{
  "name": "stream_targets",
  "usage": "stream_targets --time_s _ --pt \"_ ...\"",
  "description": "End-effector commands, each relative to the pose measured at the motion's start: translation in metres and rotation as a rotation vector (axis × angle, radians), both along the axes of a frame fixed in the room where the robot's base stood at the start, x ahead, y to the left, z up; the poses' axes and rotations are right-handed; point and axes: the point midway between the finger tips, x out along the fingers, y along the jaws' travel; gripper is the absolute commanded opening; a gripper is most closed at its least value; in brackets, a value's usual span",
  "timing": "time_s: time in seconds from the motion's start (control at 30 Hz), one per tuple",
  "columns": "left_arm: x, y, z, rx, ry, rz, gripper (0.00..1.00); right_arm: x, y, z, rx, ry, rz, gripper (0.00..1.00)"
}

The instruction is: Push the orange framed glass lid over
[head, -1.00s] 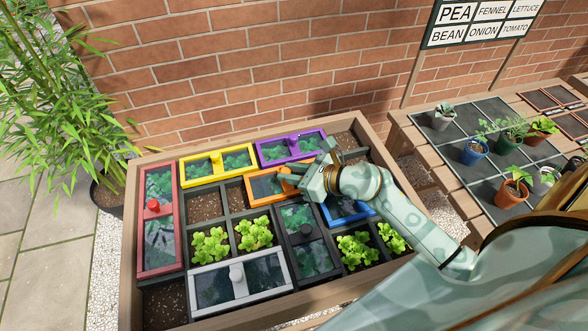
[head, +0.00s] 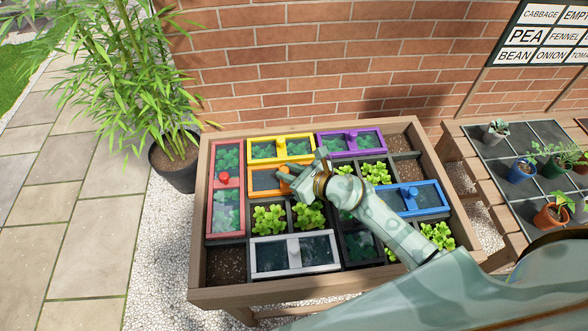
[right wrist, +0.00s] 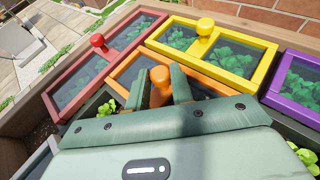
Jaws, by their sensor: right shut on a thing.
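The orange framed glass lid (head: 268,181) lies in the planter's second row, right of the red lid (head: 226,212) and just in front of the yellow lid (head: 280,148). My right gripper (head: 287,172) is shut on its orange knob, and the hand covers the lid's right part. In the right wrist view the orange knob (right wrist: 160,84) stands between the two fingers, and part of the orange frame (right wrist: 127,74) shows behind them. My left gripper is not in view.
A purple lid (head: 350,143) is at the back, a blue lid (head: 418,198) at the right, and a white lid (head: 294,254) at the front. A dark lid (head: 360,243) is partly behind my arm. Leafy plants (head: 376,173) show in open cells. A side bench with pots (head: 552,214) stands right.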

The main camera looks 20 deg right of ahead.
Motion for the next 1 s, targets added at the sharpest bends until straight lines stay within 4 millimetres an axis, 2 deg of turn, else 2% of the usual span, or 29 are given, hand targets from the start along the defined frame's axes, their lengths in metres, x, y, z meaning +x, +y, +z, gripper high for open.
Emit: stream_targets --time_s 0.13,0.17,0.2,0.23,0.5,0.63,0.77,1.0 --pt "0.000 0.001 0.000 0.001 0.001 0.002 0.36 -0.001 0.000 -0.001 0.000 0.002 0.001 0.00" --pt "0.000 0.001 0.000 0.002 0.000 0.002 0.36 -0.001 0.000 -0.001 0.000 0.002 0.001 0.28" --pt "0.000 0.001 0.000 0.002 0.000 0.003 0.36 -0.001 0.000 -0.001 -0.001 0.002 0.001 0.39" --pt "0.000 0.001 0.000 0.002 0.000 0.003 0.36 -0.001 0.000 -0.001 -0.001 0.002 0.001 0.43" --pt "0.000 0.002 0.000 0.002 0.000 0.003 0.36 -0.001 -0.001 0.000 -0.001 0.001 0.000 0.43" --pt "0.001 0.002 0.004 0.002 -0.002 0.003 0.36 -0.009 -0.006 0.004 -0.003 0.001 0.000 0.43" --pt "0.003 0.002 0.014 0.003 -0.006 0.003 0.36 -0.030 -0.018 0.016 -0.004 0.001 0.001 0.43" --pt "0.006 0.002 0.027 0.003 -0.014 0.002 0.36 -0.083 -0.049 0.040 -0.005 0.003 0.002 0.43"
